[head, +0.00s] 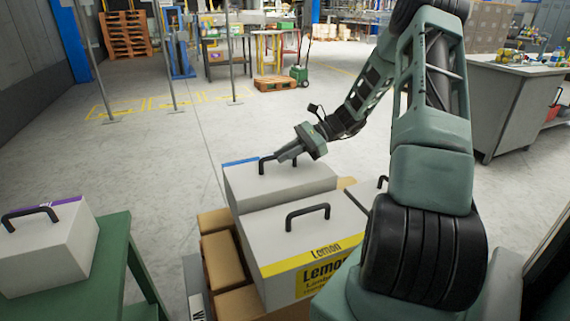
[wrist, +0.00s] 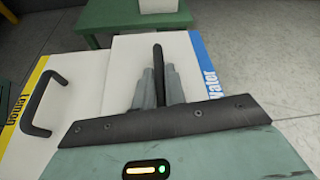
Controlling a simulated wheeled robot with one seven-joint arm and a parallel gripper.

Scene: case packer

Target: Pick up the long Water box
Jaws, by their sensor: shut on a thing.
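The Water box (head: 285,184) is a long, pale grey box with a black handle (wrist: 158,62) on top. A blue strip runs along one edge, and the word Water (wrist: 211,84) shows on it in the wrist view. My gripper (head: 280,157) is above its top, shut on the handle; it also shows in the wrist view (wrist: 158,88), one finger on each side of the handle. The box stands right behind the Lemon box in the head view. Its underside is hidden, so I cannot tell whether it is lifted.
Brown cartons (head: 226,262) lie below. A green table (head: 113,262) at left holds another grey box (head: 50,250). My arm partly hides another handle (head: 382,182). Open floor lies beyond.

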